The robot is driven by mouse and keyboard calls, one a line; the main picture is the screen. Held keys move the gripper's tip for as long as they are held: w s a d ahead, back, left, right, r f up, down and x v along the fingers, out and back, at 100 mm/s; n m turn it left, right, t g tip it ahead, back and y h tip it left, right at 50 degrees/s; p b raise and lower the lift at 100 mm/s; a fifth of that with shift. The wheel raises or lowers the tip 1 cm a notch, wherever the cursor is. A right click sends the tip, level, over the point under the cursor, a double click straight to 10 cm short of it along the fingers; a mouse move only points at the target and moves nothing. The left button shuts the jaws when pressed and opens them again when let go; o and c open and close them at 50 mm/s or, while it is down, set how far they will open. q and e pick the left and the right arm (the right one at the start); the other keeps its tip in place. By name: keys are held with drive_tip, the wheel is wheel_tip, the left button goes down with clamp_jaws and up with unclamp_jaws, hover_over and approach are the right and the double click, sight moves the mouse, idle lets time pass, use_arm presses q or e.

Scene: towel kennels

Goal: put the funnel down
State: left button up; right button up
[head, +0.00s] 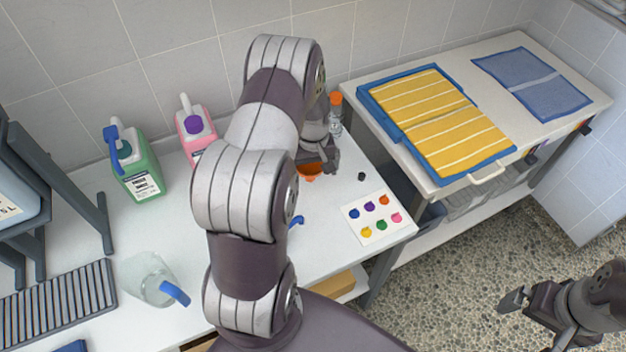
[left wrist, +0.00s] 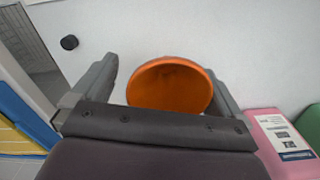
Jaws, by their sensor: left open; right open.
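The orange funnel (head: 309,171) is at the white table, mostly hidden behind my left arm in the head view. In the left wrist view the funnel (left wrist: 168,88) shows its round wide mouth between the two fingers. My left gripper (head: 326,158) is open around the funnel. A gap shows on the funnel's left side, and its right edge is close to the other finger; I cannot tell if they touch. I cannot clearly see whether the funnel's underside rests on the table. My right gripper (head: 520,300) is open and empty over the speckled floor.
A clear bottle with an orange cap (head: 335,115) stands behind the gripper. A colour-dot card (head: 373,218) and small black cap (head: 361,176) lie right.

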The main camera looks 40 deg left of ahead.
sight(314, 173)
use_arm(q)
wheel_tip(314, 173, up, 6)
drive_tip(key=shift+d+f, duration=0.1)
drive_tip(key=shift+f, duration=0.15)
drive_tip(key=s+d+r+m, duration=0.4)
drive_tip(key=s+d+m, duration=0.1)
drive_tip(key=d, duration=0.3)
drive_tip(key=s+d+r+m+t, duration=0.1)
drive_tip(key=s+d+r+m, duration=0.3)
drive_tip(key=s+d, duration=0.2)
drive_tip(key=shift+s+d+r+m, duration=0.25)
drive_tip(key=shift+s+d+m, duration=0.15)
drive_tip(key=shift+d, duration=0.8)
drive_tip(key=shift+s, duration=0.1)
